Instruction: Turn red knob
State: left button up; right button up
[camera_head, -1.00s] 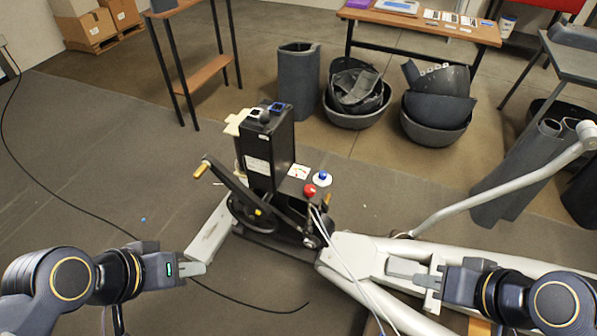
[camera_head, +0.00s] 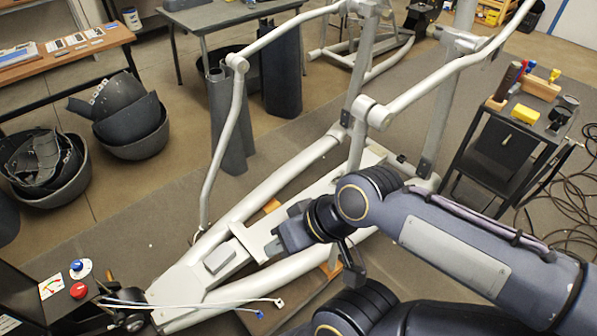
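The red knob (camera_head: 78,290) is a small round red piece at the lower left, on the dark machine housing (camera_head: 30,310). A blue knob (camera_head: 76,265) on a white disc sits just behind it, beside a small white dial plate (camera_head: 51,282). My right gripper (camera_head: 272,247) is over the pale elliptical frame, well to the right of the red knob and apart from it. Its fingers are hard to make out against the frame, so I cannot tell whether they are open. My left gripper is not in view.
The pale elliptical frame (camera_head: 235,225) with its long handle bars (camera_head: 226,130) fills the middle. Loose white cables (camera_head: 225,304) run from beside the knobs. Dark bins (camera_head: 135,140) stand at left. A tool cart (camera_head: 505,145) stands at right, with cables on the floor.

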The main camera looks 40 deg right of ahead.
aim_at(80, 290)
jog(key=z, duration=1.05)
jog(key=u, duration=1.7)
